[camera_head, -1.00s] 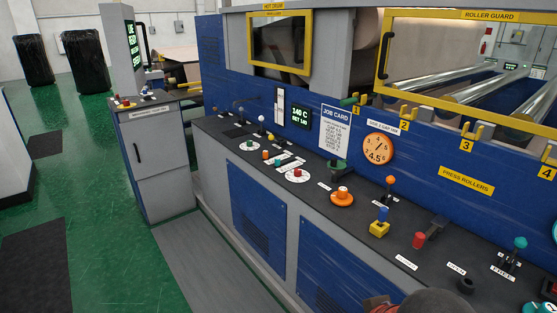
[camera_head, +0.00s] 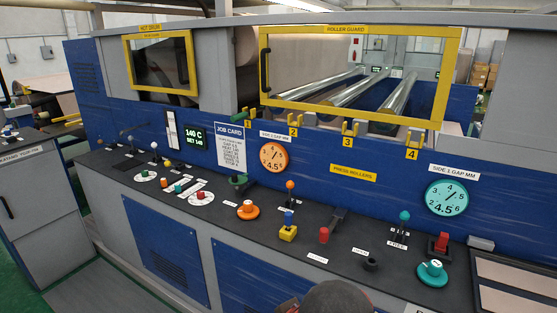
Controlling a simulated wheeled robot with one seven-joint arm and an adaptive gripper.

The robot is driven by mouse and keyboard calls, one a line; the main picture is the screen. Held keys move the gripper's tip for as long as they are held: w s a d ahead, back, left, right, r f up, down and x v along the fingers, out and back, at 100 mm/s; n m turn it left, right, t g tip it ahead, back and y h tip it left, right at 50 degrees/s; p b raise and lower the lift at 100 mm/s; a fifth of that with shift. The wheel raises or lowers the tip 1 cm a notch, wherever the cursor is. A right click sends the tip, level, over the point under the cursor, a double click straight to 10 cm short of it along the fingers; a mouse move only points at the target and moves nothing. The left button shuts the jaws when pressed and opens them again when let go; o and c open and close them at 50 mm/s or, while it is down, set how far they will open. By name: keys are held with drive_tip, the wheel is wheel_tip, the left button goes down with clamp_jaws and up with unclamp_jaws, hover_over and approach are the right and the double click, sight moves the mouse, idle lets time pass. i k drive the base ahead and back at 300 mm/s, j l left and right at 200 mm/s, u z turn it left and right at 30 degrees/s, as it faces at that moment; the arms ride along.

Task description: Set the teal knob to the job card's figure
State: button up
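The teal knob (camera_head: 432,270), with a white mark on top, sits on the console's dark top at the right. Above it on the blue wall is a teal dial (camera_head: 446,198) labelled "SIDE 1 GAP MM", with a large figure that looks like 4.5. The white job card (camera_head: 231,145) hangs on the wall left of centre; its lines are too small to read surely. A dark rounded part, likely of my own arm, shows at the bottom edge, left of the knob and apart from it. My gripper's fingers are not in view.
An orange dial (camera_head: 273,157) and orange knob (camera_head: 248,210) are further left. A red block-shaped control (camera_head: 441,243) and a teal-topped lever (camera_head: 404,217) stand close to the teal knob. A yellow-framed roller guard (camera_head: 359,116) is behind. The space above the teal knob looks clear.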

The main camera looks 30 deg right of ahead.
sight(178, 187)
drive_tip(key=i+j+z, duration=0.1)
drive_tip(key=i+j, duration=0.25)
drive_tip(key=i, duration=0.35)
drive_tip(key=i+j+z, duration=0.15)
drive_tip(key=i+j, duration=0.25)
drive_tip(key=i, duration=0.3)
drive_tip(key=i+j+z, duration=0.1)
drive_tip(key=i+j, duration=0.35)
drive_tip(key=i, duration=0.2)
drive_tip(key=i+j+z, duration=0.15)
drive_tip(key=i+j, duration=0.4)
drive_tip(key=i, duration=0.15)
